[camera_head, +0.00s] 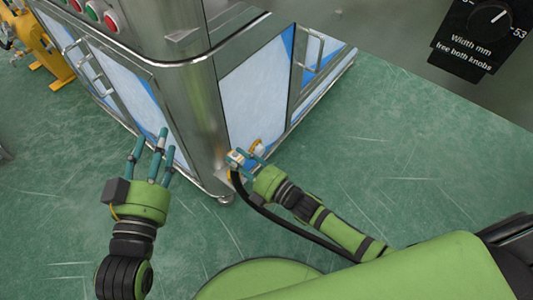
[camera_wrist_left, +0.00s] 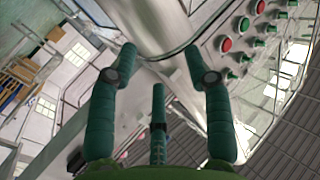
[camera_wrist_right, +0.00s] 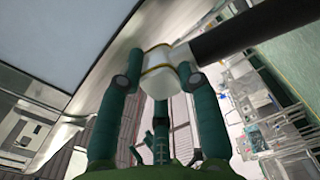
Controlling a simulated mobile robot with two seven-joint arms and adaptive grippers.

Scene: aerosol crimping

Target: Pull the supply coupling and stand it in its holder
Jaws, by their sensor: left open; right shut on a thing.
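The supply coupling (camera_wrist_right: 164,68), a pale cylinder with brass-coloured rings, is between the fingers of my right gripper (camera_wrist_right: 158,75), which is shut on it. A black hose (camera_wrist_right: 255,28) runs from it. In the head view, my right gripper (camera_head: 245,160) holds the coupling (camera_head: 236,158) low beside the cabinet corner, and the hose (camera_head: 290,225) trails toward the lower right. A brass-coloured fitting (camera_head: 257,146) shows just behind the fingers on the cabinet side. Whether the coupling touches it is hidden. My left gripper (camera_head: 149,148) is open and empty, left of the cabinet corner. I cannot make out the holder.
The steel cabinet (camera_head: 212,125) with blue-white door panels fills the upper middle. Door handles (camera_head: 313,50) stick out from it. Red and green buttons (camera_head: 92,10) sit on its top left. A yellow machine (camera_head: 42,45) stands at the far left. Green floor (camera_head: 400,150) at right is clear.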

